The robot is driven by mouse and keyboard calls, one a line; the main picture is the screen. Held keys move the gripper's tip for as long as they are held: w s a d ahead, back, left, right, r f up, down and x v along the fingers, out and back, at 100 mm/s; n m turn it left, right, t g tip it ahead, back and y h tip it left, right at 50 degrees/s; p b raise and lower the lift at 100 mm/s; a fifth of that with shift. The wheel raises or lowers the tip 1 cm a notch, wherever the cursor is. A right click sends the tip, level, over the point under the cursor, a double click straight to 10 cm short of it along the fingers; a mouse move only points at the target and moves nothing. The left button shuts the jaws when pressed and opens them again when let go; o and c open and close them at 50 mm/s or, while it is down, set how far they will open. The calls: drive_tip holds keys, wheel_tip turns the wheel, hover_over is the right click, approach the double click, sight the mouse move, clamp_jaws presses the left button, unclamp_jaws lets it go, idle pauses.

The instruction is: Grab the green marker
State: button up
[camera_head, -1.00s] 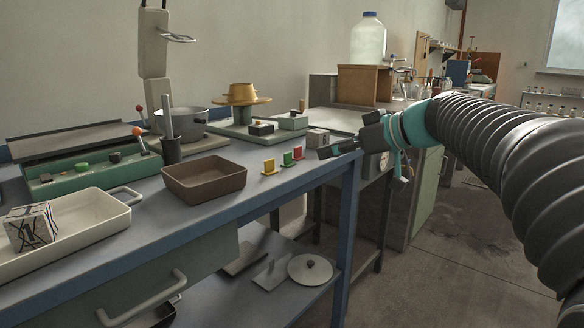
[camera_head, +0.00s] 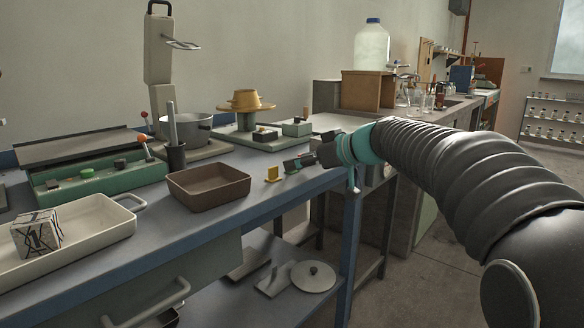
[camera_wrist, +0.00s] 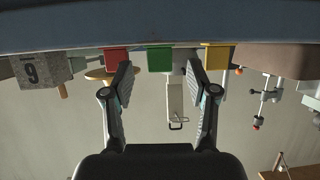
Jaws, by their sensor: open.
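The green marker (camera_wrist: 159,58) is a small upright block in the wrist view, which shows the scene upside down. It stands between a red marker (camera_wrist: 116,59) and a yellow marker (camera_wrist: 217,57). My gripper (camera_wrist: 160,82) is open and empty, and the green marker lines up with the gap between its fingers. In the head view my gripper (camera_head: 299,163) is low over the bench's right end and hides the red marker and most of the green one. The yellow marker (camera_head: 272,174) shows just left of the fingers.
A brown tray (camera_head: 208,190) stands left of the yellow marker on the blue bench (camera_head: 215,222). Small blocks (camera_head: 297,128) and a pot (camera_head: 186,130) stand behind. A grey numbered cube (camera_wrist: 38,70) is beside the red marker in the wrist view.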

drive_tip(key=shift+x, duration=1.6)
drive_tip(key=shift+r, duration=0.1)
drive_tip(key=c, duration=0.9)
drive_tip(key=shift+r, duration=0.15)
